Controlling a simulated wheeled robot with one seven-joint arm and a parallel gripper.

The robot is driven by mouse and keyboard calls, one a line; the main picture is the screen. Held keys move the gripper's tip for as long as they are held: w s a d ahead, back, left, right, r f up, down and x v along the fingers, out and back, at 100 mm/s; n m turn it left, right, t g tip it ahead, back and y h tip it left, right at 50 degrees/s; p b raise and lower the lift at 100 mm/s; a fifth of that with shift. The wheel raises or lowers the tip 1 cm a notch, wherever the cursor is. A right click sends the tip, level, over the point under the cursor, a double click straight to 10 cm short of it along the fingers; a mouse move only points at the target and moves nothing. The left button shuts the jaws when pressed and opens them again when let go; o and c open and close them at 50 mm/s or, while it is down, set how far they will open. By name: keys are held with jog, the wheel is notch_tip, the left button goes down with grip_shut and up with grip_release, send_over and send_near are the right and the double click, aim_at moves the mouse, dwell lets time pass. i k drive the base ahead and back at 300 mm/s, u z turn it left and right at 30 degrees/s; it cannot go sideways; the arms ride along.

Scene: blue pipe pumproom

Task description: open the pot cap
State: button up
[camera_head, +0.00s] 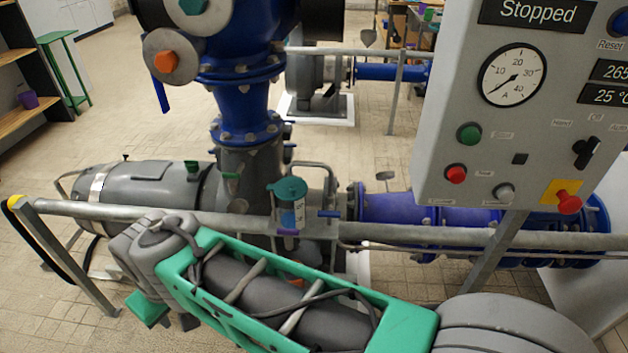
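My green and grey arm crosses the foreground below the pot, from the bottom right to the left. Nothing of mine visibly touches the pot or cap.
The grey handrail (420,234) runs across the picture. A control panel (455,120) reading "Stopped" fills the upper right. The grey motor (150,185) and blue pipes (425,213) lie behind the rail. Open tiled floor (100,110) shows at the upper left.

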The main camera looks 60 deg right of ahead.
aim_at(287, 184)
jog(key=z, duration=1.55)
jog(key=k, duration=1.25)
jog(key=u, duration=0.85)
jog(key=i, duration=1.15)
jog(key=u, duration=0.25)
